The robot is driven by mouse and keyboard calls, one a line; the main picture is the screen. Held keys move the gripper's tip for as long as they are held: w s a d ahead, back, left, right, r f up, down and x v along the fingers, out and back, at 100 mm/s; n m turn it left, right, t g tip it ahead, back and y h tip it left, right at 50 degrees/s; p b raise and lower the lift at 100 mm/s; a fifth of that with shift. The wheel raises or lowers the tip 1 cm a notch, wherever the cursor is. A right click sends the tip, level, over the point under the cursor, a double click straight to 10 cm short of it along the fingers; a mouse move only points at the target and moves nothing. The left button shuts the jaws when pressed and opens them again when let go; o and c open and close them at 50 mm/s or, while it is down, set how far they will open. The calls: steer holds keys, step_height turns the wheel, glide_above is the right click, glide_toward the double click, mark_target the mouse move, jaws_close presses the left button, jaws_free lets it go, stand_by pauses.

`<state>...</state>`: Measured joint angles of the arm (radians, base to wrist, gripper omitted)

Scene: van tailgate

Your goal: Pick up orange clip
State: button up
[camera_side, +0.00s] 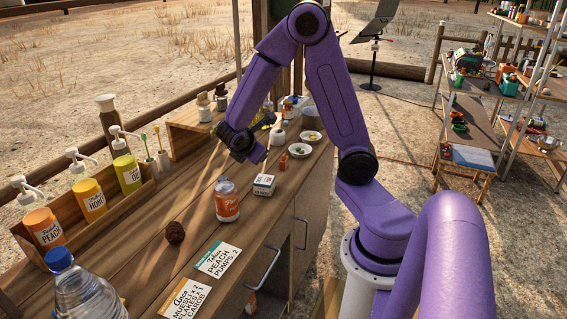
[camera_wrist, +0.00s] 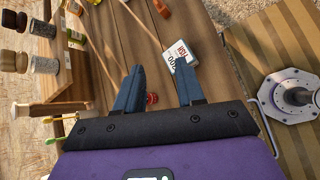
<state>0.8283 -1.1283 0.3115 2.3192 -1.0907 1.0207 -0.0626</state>
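The orange clip (camera_side: 283,161) appears as a small orange upright thing on the wooden counter, beyond a white labelled box (camera_side: 264,184). My gripper (camera_side: 254,156) hangs above the counter, to the left of the clip in the side view. In the wrist view its two blue-grey fingers (camera_wrist: 160,88) are apart with nothing held. A small red thing (camera_wrist: 152,98) shows below, between the fingers; what it is cannot be told.
An orange-labelled jar (camera_side: 227,202) and a brown ball (camera_side: 175,232) stand nearer on the counter. Pump bottles (camera_side: 90,195) line a wooden rack at left. Small bowls (camera_side: 300,150) sit beyond the clip. Two cards (camera_side: 217,258) lie near the front edge, with clear wood around them.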

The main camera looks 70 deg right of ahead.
steer(key=w+d+f+n+h, duration=0.1)
steer(key=d, duration=0.5)
steer(key=w+d+f+n+h, duration=0.1)
steer(key=w+d+f+h, duration=0.1)
steer(key=d, duration=0.3)
steer(key=n, duration=0.3)
glide_above(283, 160)
steer(key=shift+h, duration=0.3)
steer(key=f, duration=0.5)
steer(key=shift+w+a+f, duration=0.15)
steer(key=shift+a, duration=0.15)
steer(key=shift+d+f+n, duration=0.35)
steer(key=shift+f+n, duration=0.05)
steer(key=shift+f, duration=2.4)
step_height(283, 160, down, 2)
steer(key=shift+f, duration=0.1)
steer(key=shift+x, duration=1.4)
jaws_close()
